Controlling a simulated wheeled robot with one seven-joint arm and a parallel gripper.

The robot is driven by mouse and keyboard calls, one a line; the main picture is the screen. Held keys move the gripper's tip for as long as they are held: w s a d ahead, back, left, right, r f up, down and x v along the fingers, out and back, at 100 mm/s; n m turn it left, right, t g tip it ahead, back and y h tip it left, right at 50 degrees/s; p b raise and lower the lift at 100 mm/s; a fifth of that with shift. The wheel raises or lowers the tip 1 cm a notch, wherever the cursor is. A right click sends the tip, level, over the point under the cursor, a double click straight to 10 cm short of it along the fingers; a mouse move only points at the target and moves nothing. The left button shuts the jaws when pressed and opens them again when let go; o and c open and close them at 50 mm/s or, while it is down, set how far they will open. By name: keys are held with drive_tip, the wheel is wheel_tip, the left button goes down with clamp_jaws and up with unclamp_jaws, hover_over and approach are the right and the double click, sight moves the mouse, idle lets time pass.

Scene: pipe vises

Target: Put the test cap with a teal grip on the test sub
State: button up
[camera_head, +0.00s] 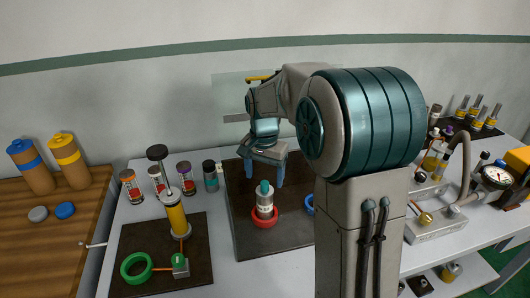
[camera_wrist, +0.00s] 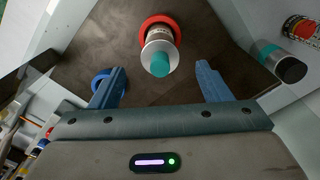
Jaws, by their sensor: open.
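The test cap with a teal grip (camera_head: 265,187) stands upright on the dark mat, its grey, labelled body rising from a red ring (camera_head: 264,221). In the wrist view its teal grip (camera_wrist: 160,65) points toward the camera, between the fingers but beyond them. My gripper (camera_head: 265,170) is open and empty above the cap, one blue finger to each side and apart from it. I cannot tell from these views which piece is the test sub.
A blue ring (camera_head: 309,204) lies on the mat, partly hidden by my arm. A teal-banded jar (camera_head: 210,176) and other banded jars stand left of the mat. A yellow cylinder on a post (camera_head: 175,214) and a green ring (camera_head: 136,268) occupy the left board. A gauge (camera_head: 496,175) stands far right.

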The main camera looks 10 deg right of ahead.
sight(264, 183)
wheel_tip(264, 183, up, 10)
idle(0.3)
drive_tip(key=shift+f, duration=0.1)
